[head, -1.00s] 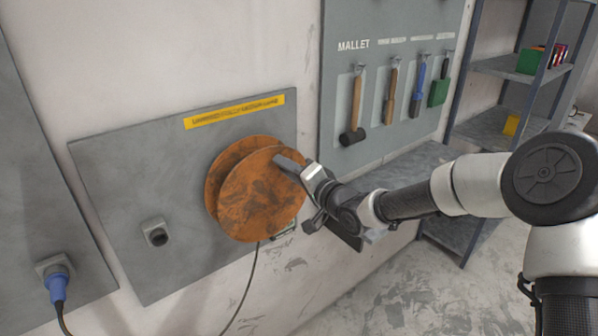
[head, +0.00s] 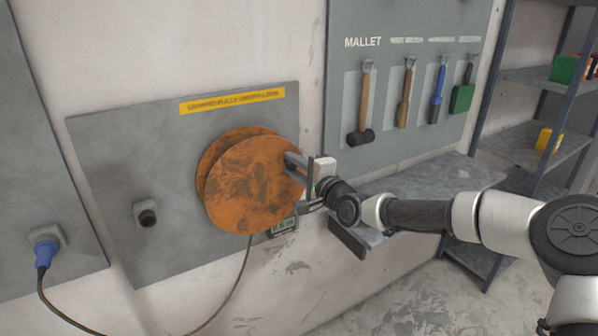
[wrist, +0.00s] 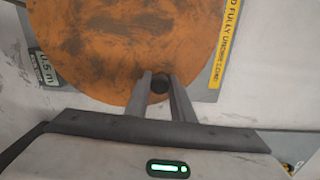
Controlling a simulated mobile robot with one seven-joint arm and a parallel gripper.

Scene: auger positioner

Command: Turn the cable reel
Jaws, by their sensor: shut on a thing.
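The cable reel (head: 255,185) is a rusty orange double disc mounted on a grey wall panel. A dark cable (head: 243,275) hangs from under it. In the wrist view the reel face (wrist: 130,45) fills the top middle, with a small black knob (wrist: 160,84) near its edge. My gripper (wrist: 160,80) is shut on this knob, one finger on each side. In the head view my gripper (head: 293,164) reaches the right edge of the reel from the right. The knob is hidden there by the fingers.
A small display (head: 284,226) sits below right of the reel; it reads 0.5 m in the wrist view (wrist: 44,68). A yellow label (head: 232,101) is above. A black socket (head: 147,214) and blue plug (head: 46,252) are left. Tools and a mallet (head: 362,105) hang right.

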